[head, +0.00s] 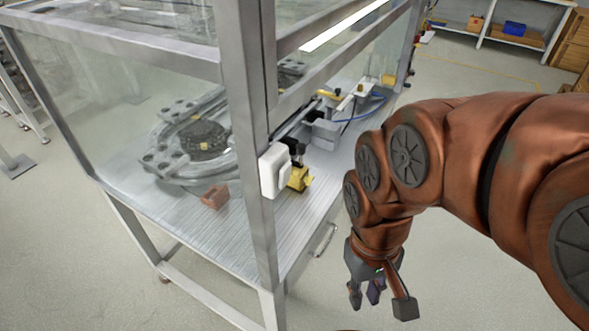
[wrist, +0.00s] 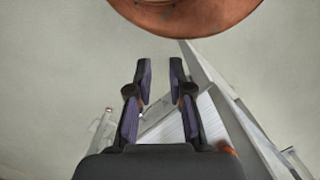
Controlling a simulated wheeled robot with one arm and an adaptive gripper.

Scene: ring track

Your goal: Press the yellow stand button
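A small yellow stand (head: 299,179) with a black part on top is on the table inside the glass-walled enclosure, just right of the front corner post. A white box on the post partly hides it, and I cannot make out the button's pressing face. My gripper (head: 379,297) hangs pointing down, outside the enclosure, right of and lower in the picture than the stand, and apart from it. In the wrist view my gripper (wrist: 160,82) has its two fingers apart with nothing between them. The yellow stand cannot be made out in the wrist view.
The metal corner post (head: 249,130) and white box (head: 274,170) stand beside the yellow stand. A ring track (head: 160,160) and a reddish-brown block (head: 215,197) are on the table. A drawer handle (head: 325,240) is on its side. Floor at the right is open; shelves stand far back.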

